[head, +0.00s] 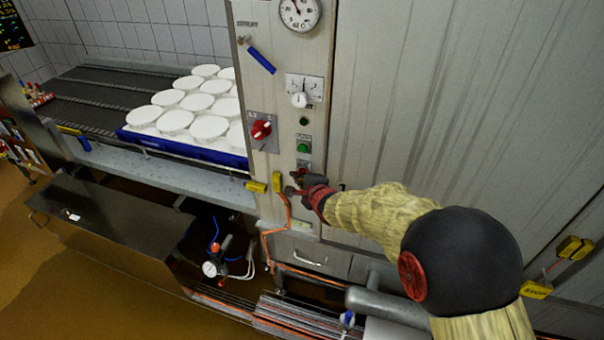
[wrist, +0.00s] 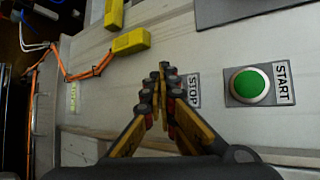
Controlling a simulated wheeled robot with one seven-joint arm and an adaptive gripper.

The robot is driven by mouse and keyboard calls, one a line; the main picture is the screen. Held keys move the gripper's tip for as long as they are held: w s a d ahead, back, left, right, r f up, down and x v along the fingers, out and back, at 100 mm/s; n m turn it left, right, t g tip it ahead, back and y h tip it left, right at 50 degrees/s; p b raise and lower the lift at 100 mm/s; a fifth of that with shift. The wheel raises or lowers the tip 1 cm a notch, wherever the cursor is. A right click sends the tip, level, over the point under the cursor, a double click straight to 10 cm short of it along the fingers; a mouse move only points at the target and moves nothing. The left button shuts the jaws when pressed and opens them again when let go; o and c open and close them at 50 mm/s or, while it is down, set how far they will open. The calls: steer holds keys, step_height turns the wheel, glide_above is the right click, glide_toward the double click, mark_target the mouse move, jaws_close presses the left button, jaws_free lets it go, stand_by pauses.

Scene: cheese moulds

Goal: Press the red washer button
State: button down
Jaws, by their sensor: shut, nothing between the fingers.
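The control panel of the washer cabinet (head: 400,90) carries a green button (head: 304,147), and below it a small STOP plate (head: 303,163) with a bit of red button showing, mostly hidden by my gripper. My gripper (head: 291,184) is shut and empty, its tips at the panel just below that plate. In the wrist view, my gripper (wrist: 164,68) points at the panel beside the STOP label (wrist: 194,91). The red button is hidden behind the fingers there, so I cannot tell whether they touch it. The green button (wrist: 249,86) with its START label (wrist: 282,83) is clear to the right.
A red rotary switch (head: 261,129), a blue-handled lever (head: 260,56) and a gauge (head: 299,13) sit higher on the panel. Yellow connectors (head: 277,182) with an orange cable (head: 266,240) hang just left of my gripper. White moulds (head: 174,121) stand on the conveyor at left.

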stand_by(0.6)
steer(key=shift+s+a, duration=0.25)
steer(key=shift+s, duration=0.5)
steer(key=s, duration=0.1)
steer(key=s+a+b, duration=0.1)
steer(key=s, duration=0.2)
steer(key=shift+s+a, duration=0.35)
stand_by(0.6)
